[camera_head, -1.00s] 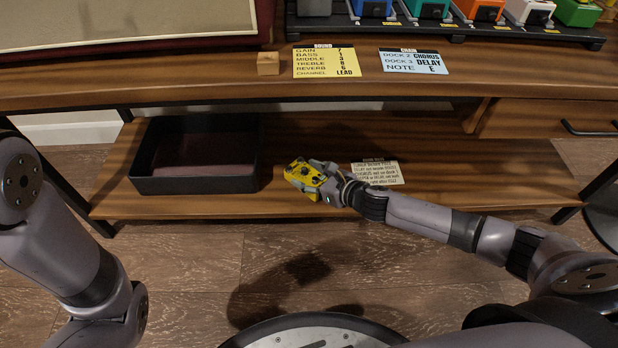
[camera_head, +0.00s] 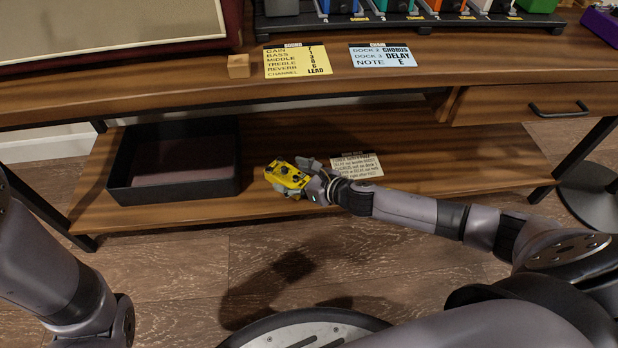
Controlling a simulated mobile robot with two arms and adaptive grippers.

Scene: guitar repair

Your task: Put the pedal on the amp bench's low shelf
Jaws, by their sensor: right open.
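The yellow pedal (camera_head: 287,177) with dark knobs is at the low shelf (camera_head: 290,133) of the wooden amp bench, right of the black tray. It looks level and resting on the shelf boards, though its underside is hidden. My right gripper (camera_head: 301,179) reaches in from the right at the pedal's right end. Its jaws are open, with fingers at the pedal's far and near sides; whether they touch it is not clear. My left arm shows at the left edge, but its gripper is out of view.
The open black tray (camera_head: 121,182) stands on the shelf's left part. A printed note card (camera_head: 357,165) lies behind my right wrist. The bench top (camera_head: 330,88) overhangs the shelf, with a drawer (camera_head: 540,101) at right. Bare shelf shows at far right.

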